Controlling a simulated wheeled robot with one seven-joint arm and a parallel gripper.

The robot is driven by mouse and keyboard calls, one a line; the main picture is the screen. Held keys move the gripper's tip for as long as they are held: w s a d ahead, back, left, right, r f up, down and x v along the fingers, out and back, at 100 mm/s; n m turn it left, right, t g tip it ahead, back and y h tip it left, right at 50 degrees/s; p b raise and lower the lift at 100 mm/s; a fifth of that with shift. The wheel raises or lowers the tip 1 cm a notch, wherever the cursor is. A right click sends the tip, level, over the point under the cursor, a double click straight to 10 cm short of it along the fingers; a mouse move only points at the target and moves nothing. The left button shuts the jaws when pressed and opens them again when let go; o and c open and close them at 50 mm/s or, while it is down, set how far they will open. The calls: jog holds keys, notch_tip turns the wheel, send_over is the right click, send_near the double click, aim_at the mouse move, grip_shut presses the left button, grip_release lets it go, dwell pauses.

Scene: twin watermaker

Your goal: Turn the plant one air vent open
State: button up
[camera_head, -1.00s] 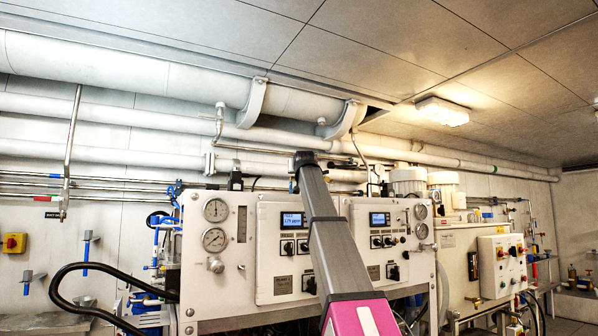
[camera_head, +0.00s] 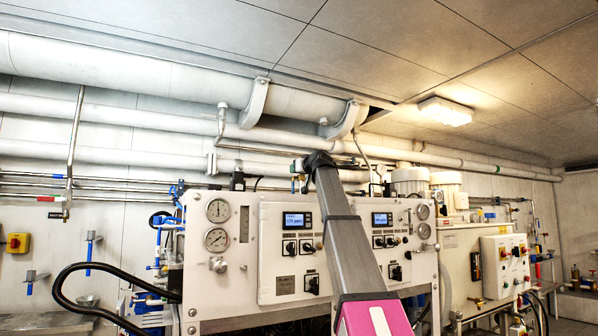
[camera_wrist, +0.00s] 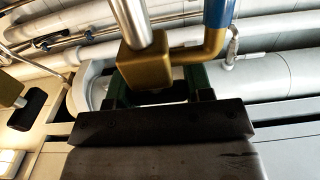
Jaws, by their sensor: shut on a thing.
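In the wrist view, my gripper (camera_wrist: 158,84) has its two dark green fingers on either side of a brass fitting. The brass fitting (camera_wrist: 145,62), which seems to be the plant one air vent, has a square body with a metal pipe (camera_wrist: 131,20) rising from it. A brass elbow with a blue end (camera_wrist: 220,12) is at its right. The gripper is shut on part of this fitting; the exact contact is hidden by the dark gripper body. In the head view, my gripper (camera_head: 317,160) is at the pipes above the white panel, and its fingers cannot be made out.
The white control panel (camera_head: 262,210) with gauges and displays stands below and behind my arm. Large white pipes (camera_head: 150,70) run along the wall above. A black hose (camera_head: 75,275) loops at the left.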

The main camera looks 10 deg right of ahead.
jog(key=o, duration=0.9)
jog(key=v, duration=1.1)
